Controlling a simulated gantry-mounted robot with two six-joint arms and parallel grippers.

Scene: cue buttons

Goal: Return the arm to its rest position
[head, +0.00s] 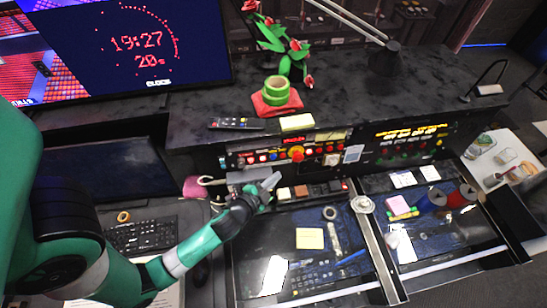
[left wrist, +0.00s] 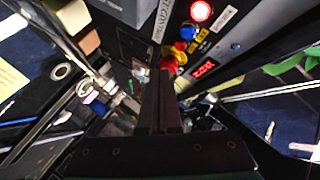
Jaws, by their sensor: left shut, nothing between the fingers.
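My left arm comes in from the left in the head view, green with dark and white joints. Its gripper (head: 271,182) is shut and empty, in front of the button panel (head: 250,159) and just left of a row of small blocks. In the left wrist view my shut gripper fingers (left wrist: 161,82) point up the picture toward the panel. That view shows a lit red button (left wrist: 201,11), a blue button (left wrist: 188,32) and a red number display (left wrist: 204,68). I cannot tell whether the fingertips touch anything. My right gripper is not in view.
A pink mug (head: 194,187) and a keyboard (head: 142,236) lie left. Glass-topped bays (head: 290,225) are in front.

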